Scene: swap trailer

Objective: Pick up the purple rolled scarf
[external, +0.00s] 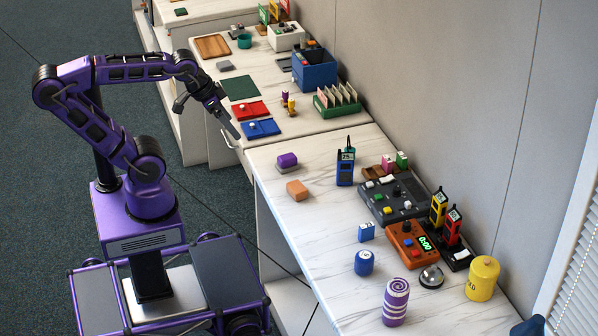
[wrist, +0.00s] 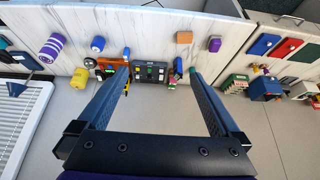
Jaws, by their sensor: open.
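The purple rolled scarf (external: 396,302) stands upright near the front right of the white marbled table in the external view. It is a purple cylinder with white bands and a spiral on its top. It also shows in the wrist view (wrist: 50,49), at the upper left, outside my fingers. My gripper (external: 233,130) is in the air near the far end of the table, well away from the scarf. In the wrist view my gripper (wrist: 160,72) has its two fingers spread wide with nothing held between them.
Near the scarf stand a blue cylinder (external: 365,262), a silver bell (external: 431,277) and a yellow canister (external: 482,278). An orange timer box (external: 412,243) and a grey control panel (external: 394,197) lie behind. A blue radio (external: 346,166) stands upright. The table's left front is largely clear.

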